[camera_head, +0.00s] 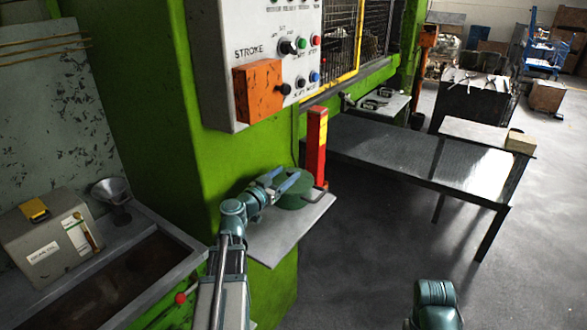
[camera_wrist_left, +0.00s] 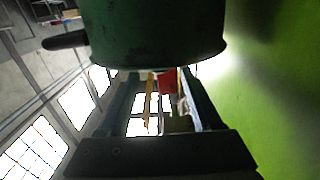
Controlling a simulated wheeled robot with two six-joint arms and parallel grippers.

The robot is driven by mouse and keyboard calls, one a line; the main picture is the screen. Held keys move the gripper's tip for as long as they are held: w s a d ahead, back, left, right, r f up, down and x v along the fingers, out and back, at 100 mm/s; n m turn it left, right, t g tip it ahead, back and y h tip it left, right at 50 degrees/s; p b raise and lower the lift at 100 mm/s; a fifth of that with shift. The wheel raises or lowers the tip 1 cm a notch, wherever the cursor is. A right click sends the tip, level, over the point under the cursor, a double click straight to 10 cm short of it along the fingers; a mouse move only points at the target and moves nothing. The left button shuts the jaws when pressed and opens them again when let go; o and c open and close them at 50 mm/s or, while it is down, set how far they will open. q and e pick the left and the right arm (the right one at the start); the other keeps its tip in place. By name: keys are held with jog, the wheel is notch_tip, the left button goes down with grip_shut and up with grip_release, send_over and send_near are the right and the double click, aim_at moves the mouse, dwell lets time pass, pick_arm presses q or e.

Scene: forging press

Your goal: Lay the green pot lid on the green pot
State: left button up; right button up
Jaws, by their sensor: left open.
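The green pot (camera_head: 293,198) stands on a small grey shelf (camera_head: 273,246) on the press's green side. It fills the top of the left wrist view (camera_wrist_left: 155,35), with a dark handle on its left. In the head view its top looks like a dark green disc, partly behind my gripper. I cannot tell whether the green lid lies on it; no separate lid shows. My left gripper (camera_head: 282,180) is open at the pot's top. In the wrist view its fingers (camera_wrist_left: 160,92) are apart, with no held thing visible between them. My right gripper is out of view.
A red post (camera_head: 317,145) stands close behind the pot. A control panel (camera_head: 262,50) with an orange box hangs above. A trough and a grey box (camera_head: 50,240) are at left. A dark metal table (camera_head: 420,160) is at right; the floor in front is clear.

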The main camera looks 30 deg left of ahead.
pick_arm(q)
jog(key=s, duration=0.5)
jog(key=shift+s+a, duration=0.25)
jog(key=shift+s, duration=0.15)
jog(key=shift+s, duration=0.1)
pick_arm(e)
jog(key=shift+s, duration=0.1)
